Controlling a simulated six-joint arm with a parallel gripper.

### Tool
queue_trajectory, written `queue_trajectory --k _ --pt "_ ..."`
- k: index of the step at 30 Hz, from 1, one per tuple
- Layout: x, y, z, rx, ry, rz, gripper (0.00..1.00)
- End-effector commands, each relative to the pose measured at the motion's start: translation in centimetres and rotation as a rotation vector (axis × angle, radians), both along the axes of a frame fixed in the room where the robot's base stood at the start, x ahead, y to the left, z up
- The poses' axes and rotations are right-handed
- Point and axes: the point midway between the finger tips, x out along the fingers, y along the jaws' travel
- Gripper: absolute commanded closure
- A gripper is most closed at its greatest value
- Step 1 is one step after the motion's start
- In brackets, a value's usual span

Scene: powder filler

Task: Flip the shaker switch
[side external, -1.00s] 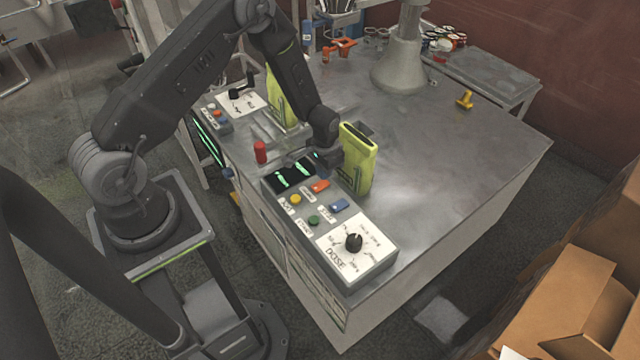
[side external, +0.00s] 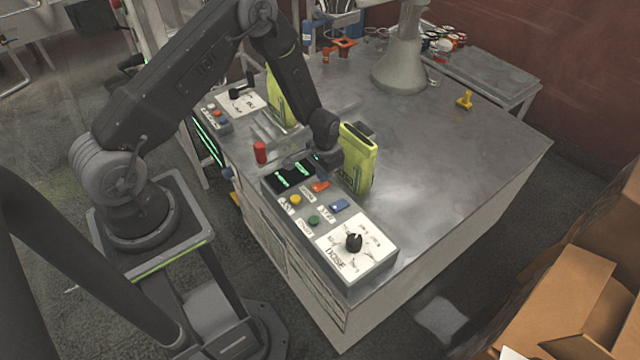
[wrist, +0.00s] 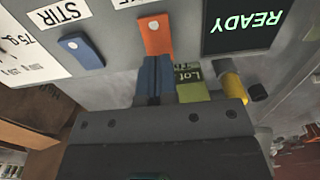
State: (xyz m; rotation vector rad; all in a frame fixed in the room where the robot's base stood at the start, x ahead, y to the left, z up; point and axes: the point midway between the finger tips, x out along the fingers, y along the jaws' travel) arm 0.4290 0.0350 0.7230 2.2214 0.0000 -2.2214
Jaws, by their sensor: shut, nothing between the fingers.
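An orange rocker switch (wrist: 155,35) sits on the grey control panel; its label is cut off at the top of the wrist view. In the side view the orange switch (side external: 320,187) lies between the display and a blue switch (side external: 339,205). The blue switch (wrist: 81,51) has the label STIR in the wrist view. My gripper (wrist: 155,80) is shut and empty, its blue fingertips together close to the near end of the orange switch. I cannot tell whether they touch it. In the side view my fingertips are mostly hidden.
A display (wrist: 243,27) reading READY is beside the orange switch. The panel (side external: 376,277) also carries a yellow button (side external: 295,199), a green button (side external: 314,220) and a black dose knob (side external: 354,242). A yellow-green upright part (side external: 359,157) stands close beside my wrist. The metal tabletop (side external: 450,150) is mostly clear.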

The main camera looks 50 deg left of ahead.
Motion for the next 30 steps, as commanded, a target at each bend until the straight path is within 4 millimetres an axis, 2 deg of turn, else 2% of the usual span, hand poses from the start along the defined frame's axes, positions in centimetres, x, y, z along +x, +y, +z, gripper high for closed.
queue_trajectory --k 30 --pt "0.0 0.0 -1.5 0.000 0.001 0.000 1.00"
